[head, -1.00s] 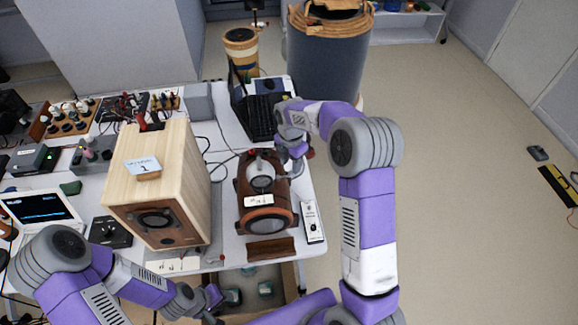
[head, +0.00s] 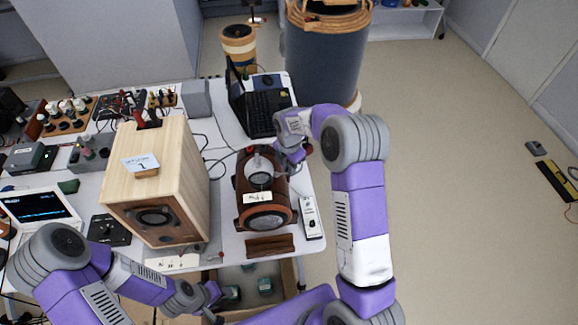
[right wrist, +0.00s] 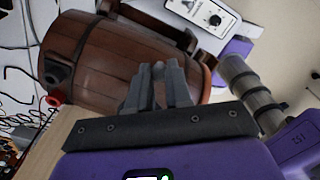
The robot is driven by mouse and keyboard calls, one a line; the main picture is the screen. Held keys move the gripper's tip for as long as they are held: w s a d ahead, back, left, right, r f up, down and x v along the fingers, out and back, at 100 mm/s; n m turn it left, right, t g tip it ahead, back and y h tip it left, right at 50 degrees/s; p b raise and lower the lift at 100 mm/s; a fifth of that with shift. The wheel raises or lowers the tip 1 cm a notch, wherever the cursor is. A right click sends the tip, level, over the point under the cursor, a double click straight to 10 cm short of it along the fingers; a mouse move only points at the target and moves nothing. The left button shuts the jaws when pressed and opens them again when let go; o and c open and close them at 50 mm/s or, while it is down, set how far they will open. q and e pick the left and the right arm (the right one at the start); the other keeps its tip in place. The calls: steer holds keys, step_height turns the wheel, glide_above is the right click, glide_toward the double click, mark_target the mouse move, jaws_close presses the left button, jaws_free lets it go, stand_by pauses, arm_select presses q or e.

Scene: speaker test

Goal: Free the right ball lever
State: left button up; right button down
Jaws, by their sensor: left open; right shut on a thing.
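The lever's stem is hidden. My left gripper (head: 212,296) is open and empty, low at the table's front edge.
A pale wooden speaker box (head: 152,185) stands left of the barrel. A white box with a black knob (head: 311,217) and a brown wooden block (head: 270,246) lie near the table's right front. An open laptop (head: 265,112) stands behind.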

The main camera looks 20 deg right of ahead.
steer(key=shift+s+m, duration=0.1)
steer(key=shift+m, duration=0.3)
steer(key=s+m, duration=0.1)
steer(key=m, duration=0.2)
steer(key=a+m+b, duration=0.1)
steer(key=m, duration=0.2)
steer(key=s+a+m+b, duration=0.1)
steer(key=m, duration=0.2)
steer(key=shift+s+a+m, duration=0.25)
steer(key=shift+s+m, duration=0.1)
steer(key=shift+m, duration=0.05)
steer(key=shift+s+a+r+m, duration=0.1)
steer(key=shift+a+m, duration=0.25)
steer(key=shift+m, duration=0.5)
steer(key=shift+s+a+m, duration=0.1)
steer(key=shift+a+m, duration=0.2)
steer(key=shift+m, duration=0.55)
steer(key=shift+w, duration=0.1)
steer(key=c, duration=1)
jaws_free()
steer(key=shift+c, duration=0.2)
